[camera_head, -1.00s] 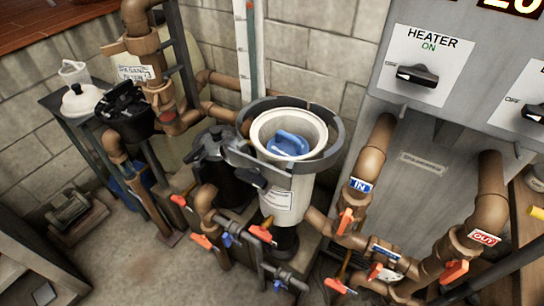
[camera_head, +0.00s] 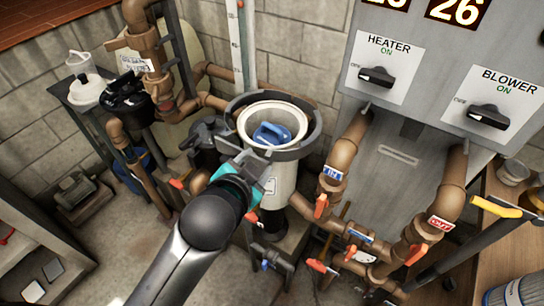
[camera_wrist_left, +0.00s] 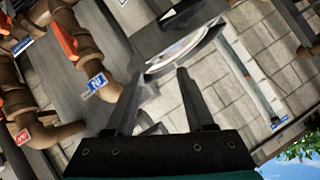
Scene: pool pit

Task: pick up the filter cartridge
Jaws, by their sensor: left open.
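The filter cartridge, with a blue top (camera_head: 272,134), sits down inside an open white round housing (camera_head: 281,182). Only its upper part shows in the head view; its lower part is hidden by the housing walls. My left gripper (camera_head: 246,160) is at the front left side of the housing, just below the dark rim collar, and holds nothing. In the left wrist view its two fingers (camera_wrist_left: 160,95) are spread apart, with the pale rounded housing edge beyond them; I cannot make out the cartridge there. My right gripper is not in view.
A dark collar (camera_head: 313,130) surrounds the housing mouth. Brown pipes with orange valve handles (camera_head: 320,206) stand close to its right and front. A grey heater panel (camera_head: 400,125) rises at right, and a block wall (camera_head: 310,50) stands behind.

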